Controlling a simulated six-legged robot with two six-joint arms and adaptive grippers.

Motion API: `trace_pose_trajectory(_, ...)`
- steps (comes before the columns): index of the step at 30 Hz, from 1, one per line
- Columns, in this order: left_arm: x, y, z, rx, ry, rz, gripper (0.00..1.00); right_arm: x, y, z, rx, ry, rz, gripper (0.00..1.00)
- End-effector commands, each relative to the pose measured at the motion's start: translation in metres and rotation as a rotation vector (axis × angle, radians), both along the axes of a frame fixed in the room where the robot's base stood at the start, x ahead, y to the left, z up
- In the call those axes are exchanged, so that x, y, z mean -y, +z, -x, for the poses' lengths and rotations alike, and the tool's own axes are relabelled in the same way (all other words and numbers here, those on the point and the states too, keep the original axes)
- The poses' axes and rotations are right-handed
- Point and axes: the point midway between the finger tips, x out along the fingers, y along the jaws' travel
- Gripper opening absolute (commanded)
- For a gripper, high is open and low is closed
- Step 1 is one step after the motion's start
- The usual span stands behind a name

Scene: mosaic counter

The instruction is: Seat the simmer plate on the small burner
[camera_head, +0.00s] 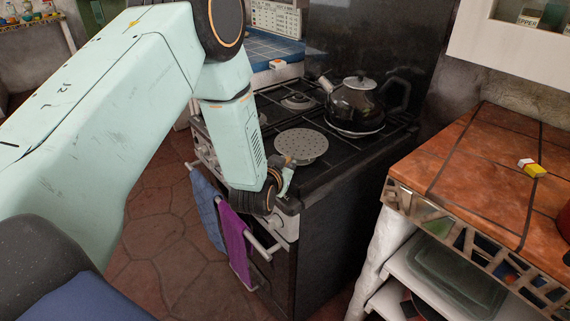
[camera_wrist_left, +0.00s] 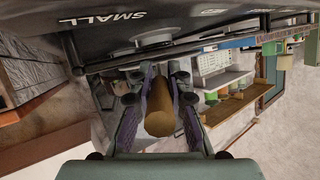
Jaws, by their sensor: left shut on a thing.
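The simmer plate (camera_head: 301,145) is a round, pale, perforated disc over the front of the black hob. I cannot tell whether it touches the grate or hovers just above. My left gripper (camera_head: 285,181) is at the hob's front edge, close to the plate's near side. In the left wrist view the gripper (camera_wrist_left: 160,90) is shut on a tan, rounded handle (camera_wrist_left: 160,112) of the plate. The word SMALL shows on a dark surface (camera_wrist_left: 185,18) there. Any burner under the plate is hidden. My right gripper is out of view.
A black kettle (camera_head: 357,103) stands on the hob, right of and behind the plate. Another burner (camera_head: 298,102) is bare at the back. Blue (camera_head: 207,206) and purple (camera_head: 234,243) towels hang on the oven rail. A tiled counter (camera_head: 470,175) stands at right.

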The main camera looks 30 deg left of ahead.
Motion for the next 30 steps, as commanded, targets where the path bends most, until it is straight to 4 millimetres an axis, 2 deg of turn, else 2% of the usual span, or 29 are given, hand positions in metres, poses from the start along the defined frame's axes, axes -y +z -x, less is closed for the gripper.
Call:
trace_pose_trajectory(12,0.0000,-0.0046,-0.0008,0.004,-0.001,0.000,0.00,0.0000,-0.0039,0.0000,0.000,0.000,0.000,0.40)
trace_pose_trajectory(13,0.0000,-0.0047,-0.0008,0.004,-0.001,0.000,0.17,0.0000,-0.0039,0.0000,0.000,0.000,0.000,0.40)
trace_pose_trajectory(22,0.0002,-0.0048,-0.0004,0.002,0.000,0.000,0.43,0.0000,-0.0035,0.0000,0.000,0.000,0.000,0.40)
trace_pose_trajectory(30,0.0002,-0.0061,0.0007,-0.003,0.000,0.001,0.43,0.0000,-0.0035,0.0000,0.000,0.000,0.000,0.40)
